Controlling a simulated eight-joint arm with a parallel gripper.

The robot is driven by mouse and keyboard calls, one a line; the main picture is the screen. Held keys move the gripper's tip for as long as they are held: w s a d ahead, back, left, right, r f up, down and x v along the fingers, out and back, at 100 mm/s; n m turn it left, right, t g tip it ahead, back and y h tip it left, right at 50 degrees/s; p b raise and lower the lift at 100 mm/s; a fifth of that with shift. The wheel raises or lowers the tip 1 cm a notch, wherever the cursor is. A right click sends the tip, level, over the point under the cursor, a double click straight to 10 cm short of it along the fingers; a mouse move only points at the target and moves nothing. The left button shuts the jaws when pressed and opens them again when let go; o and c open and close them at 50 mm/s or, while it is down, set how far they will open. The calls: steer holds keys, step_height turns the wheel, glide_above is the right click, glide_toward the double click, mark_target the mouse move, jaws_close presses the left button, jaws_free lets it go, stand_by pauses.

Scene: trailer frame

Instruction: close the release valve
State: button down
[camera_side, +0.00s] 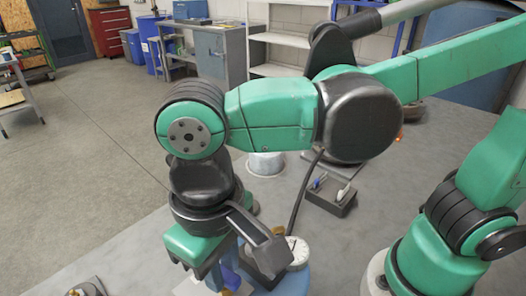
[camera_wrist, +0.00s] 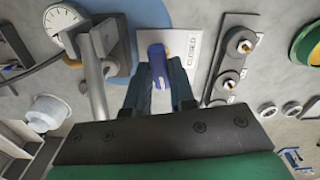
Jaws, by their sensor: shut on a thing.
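The release valve has a blue-purple handle (camera_wrist: 158,68) over a white plate (camera_wrist: 186,48) with sideways lettering that looks like "CLOSED". In the wrist view the handle sits between the two dark fingers of my gripper (camera_wrist: 156,84), which is shut on it. In the side view my gripper (camera_side: 216,276) points down at the bottom of the picture, and a small part of the purple handle (camera_side: 231,279) shows beside the fingers. The fingers hide part of the handle and its base, so I cannot tell its exact angle.
A round white gauge (camera_side: 298,253) stands close right of my gripper; it also shows in the wrist view (camera_wrist: 63,22). A dark panel with two brass fittings (camera_wrist: 232,55) lies right of the handle. A grey tray with small items (camera_side: 331,193) stands farther back on the table.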

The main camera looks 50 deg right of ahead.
steer(key=n, duration=0.4)
steer(key=shift+n, duration=0.3)
steer(key=n, duration=0.3)
steer(key=shift+n, duration=0.3)
steer(key=n, duration=0.3)
steer(key=shift+n, duration=2.2)
steer(key=c, duration=0.7)
jaws_free()
steer(key=shift+c, duration=0.2)
